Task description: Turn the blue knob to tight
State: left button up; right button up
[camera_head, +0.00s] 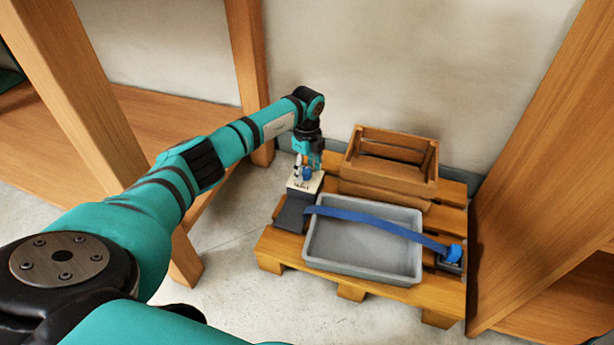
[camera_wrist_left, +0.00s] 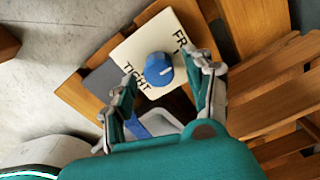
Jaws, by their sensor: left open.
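The blue knob (camera_wrist_left: 158,70) sits on a pale plate (camera_wrist_left: 128,50) marked TIGHT and, partly hidden, FR. A light pointer line shows on the knob's face, but its exact heading is hard to tell. My left gripper (camera_wrist_left: 163,72) is open, with one finger on either side of the knob in the left wrist view; I cannot tell whether either finger touches it. In the head view the left gripper (camera_head: 308,160) is over the plate (camera_head: 304,183), and the knob (camera_head: 306,173) is partly covered. My right gripper is not in view.
The plate tops a grey block (camera_head: 291,213) on a wooden pallet (camera_head: 330,283). A blue strap (camera_head: 370,218) crosses a grey tray (camera_head: 310,250) to a blue-topped fitting (camera_head: 453,254). A wooden crate (camera_head: 390,180) stands behind. Wooden posts (camera_head: 248,60) flank the area.

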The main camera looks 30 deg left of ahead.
pick_arm(q)
jog(key=shift+f, duration=0.35)
jog(key=shift+c, duration=0.4)
